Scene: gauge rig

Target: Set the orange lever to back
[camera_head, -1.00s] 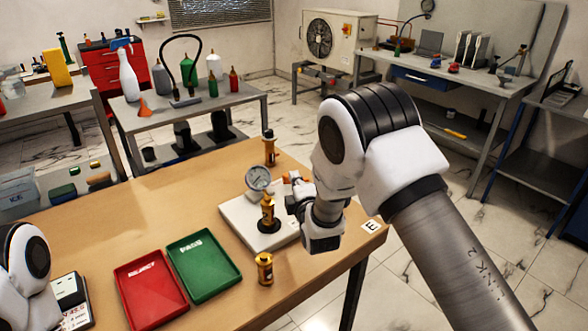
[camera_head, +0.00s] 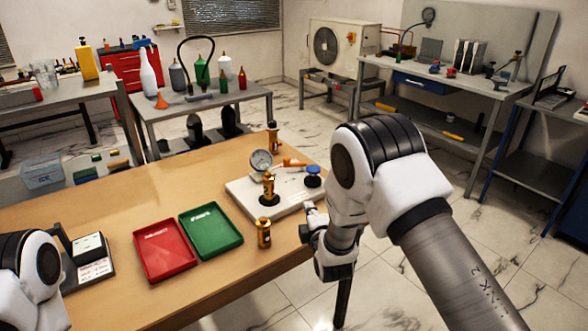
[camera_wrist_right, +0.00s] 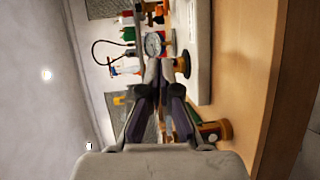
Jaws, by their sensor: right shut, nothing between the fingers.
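The orange lever (camera_head: 294,163) sits on the white rig plate (camera_head: 240,190), just right of the round dial gauge (camera_head: 261,160), and its handle points right. A blue knob (camera_head: 313,177) stands in front of its right end. A brass fitting (camera_head: 269,188) stands on the plate below the gauge. My right gripper (camera_head: 304,224) is shut and empty, apart from the lever, at the near right side of the plate. In the right wrist view its fingertips (camera_wrist_right: 160,70) lie together below the gauge (camera_wrist_right: 153,44); the lever cannot be made out there. My left gripper is not visible.
A brass fitting (camera_head: 264,233) stands on the wooden table (camera_head: 215,280) in front of the plate, another (camera_head: 272,138) behind it. A red tray (camera_head: 165,250) and a green tray (camera_head: 211,231) lie to the left. A scale (camera_head: 90,268) is near my left arm.

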